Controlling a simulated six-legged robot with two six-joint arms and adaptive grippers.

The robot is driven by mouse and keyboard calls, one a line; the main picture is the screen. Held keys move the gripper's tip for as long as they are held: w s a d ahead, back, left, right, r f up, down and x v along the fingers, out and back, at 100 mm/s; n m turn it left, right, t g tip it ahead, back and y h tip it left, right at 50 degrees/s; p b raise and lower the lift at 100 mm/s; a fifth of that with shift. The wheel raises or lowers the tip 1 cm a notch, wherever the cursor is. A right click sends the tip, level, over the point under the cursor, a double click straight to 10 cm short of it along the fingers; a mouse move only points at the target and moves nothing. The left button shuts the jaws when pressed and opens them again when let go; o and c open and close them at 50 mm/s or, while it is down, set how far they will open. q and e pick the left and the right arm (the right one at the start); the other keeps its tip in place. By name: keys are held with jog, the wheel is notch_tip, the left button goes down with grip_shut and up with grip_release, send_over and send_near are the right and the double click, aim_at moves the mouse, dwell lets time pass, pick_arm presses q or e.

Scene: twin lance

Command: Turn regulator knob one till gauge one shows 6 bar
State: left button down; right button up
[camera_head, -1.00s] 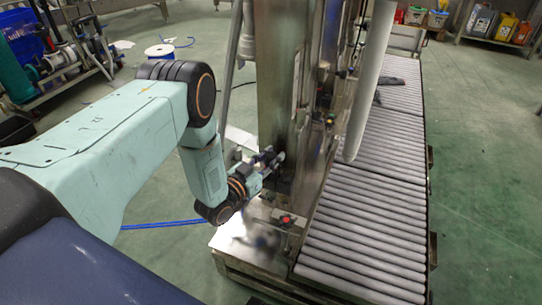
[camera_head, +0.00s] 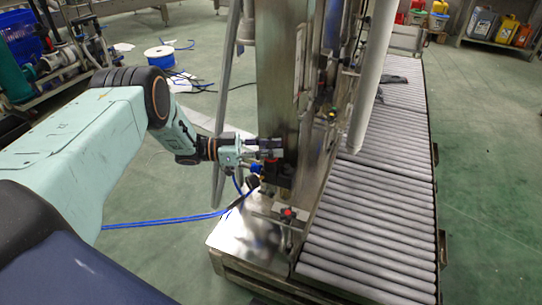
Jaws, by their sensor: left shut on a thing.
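My left gripper (camera_head: 268,148) reaches in from the left to the front of the steel column and is shut on the top of a small dark regulator, its knob. The knob is mostly hidden by the fingers and very small. The dark regulator body (camera_head: 279,178) shows just below the fingers, with a blue fitting (camera_head: 257,169) on its left side. I cannot make out a gauge face or its reading. My right gripper is not in view.
The steel column (camera_head: 277,85) stands right behind the gripper. A red button (camera_head: 288,212) sits on the machine's front, below the regulator. A roller conveyor (camera_head: 370,240) runs along the right. A blue hose (camera_head: 165,222) trails left. A grey post (camera_head: 372,80) stands over the conveyor.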

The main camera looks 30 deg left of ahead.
pick_arm(q)
jog(key=shift+m+g+h+b, duration=0.6)
jog(key=shift+m+g+b, duration=0.35)
jog(key=shift+g, duration=0.35)
jog(key=c, duration=1)
grip_release()
jog(key=v, duration=0.8)
